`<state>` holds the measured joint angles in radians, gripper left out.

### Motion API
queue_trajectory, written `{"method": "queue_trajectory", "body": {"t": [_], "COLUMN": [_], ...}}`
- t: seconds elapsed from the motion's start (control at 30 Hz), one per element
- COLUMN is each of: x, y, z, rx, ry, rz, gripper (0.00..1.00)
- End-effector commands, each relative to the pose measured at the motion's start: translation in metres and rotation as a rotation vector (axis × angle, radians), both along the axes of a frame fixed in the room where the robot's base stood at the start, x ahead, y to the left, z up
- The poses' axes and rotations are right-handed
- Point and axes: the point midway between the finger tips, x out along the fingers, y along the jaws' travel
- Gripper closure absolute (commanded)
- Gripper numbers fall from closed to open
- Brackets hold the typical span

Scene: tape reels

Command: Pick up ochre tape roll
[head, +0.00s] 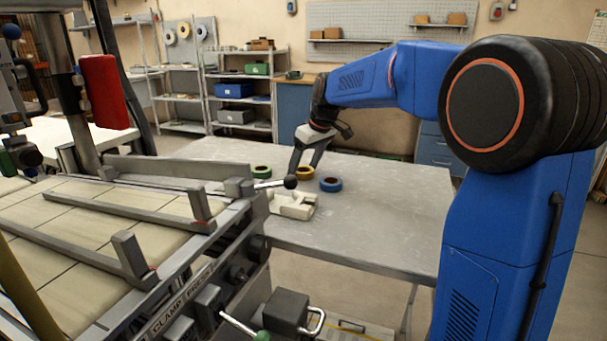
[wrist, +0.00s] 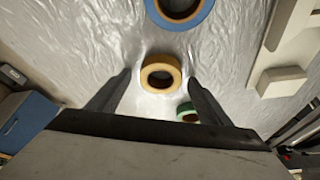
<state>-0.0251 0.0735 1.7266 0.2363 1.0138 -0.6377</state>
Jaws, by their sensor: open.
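The ochre tape roll (wrist: 147,66) lies flat on the grey table (head: 390,200), between the blue and green rolls. In the wrist view it sits between the two fingertips of my gripper (wrist: 157,76), with a gap on each side. My gripper is open and empty. In the head view the ochre roll (head: 304,175) shows just past my gripper (head: 303,168), which partly covers it. I cannot tell exactly how high the fingertips are above the table.
A blue tape roll (head: 331,184) and a green tape roll (head: 262,172) lie close by, on either side. A pale moulded tray (head: 300,208) is on the near side. A clamp bench (head: 150,240) stands at the left. The table's right part is clear.

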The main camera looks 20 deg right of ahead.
Motion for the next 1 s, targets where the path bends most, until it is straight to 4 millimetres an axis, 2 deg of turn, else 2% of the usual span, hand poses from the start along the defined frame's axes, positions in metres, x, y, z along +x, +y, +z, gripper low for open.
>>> {"method": "queue_trajectory", "body": {"t": [0.07, 0.1, 0.27, 0.53, 0.67, 1.0], "x": [0.0, 0.0, 0.0, 0.0, 0.0, 0.001], "y": [0.0, 0.0, 0.0, 0.0, 0.0, 0.0], "z": [0.0, 0.0, 0.0, 0.001, 0.009, 0.067], "rx": [0.0, 0.0, 0.0, 0.0, 0.0, -0.001], "ry": [0.0, 0.0, 0.0, 0.0, -0.002, -0.003], "rz": [0.0, 0.0, 0.0, 0.0, 0.0, 0.0], "gripper": [0.27, 0.32, 0.7, 0.72, 0.72, 0.72]}}
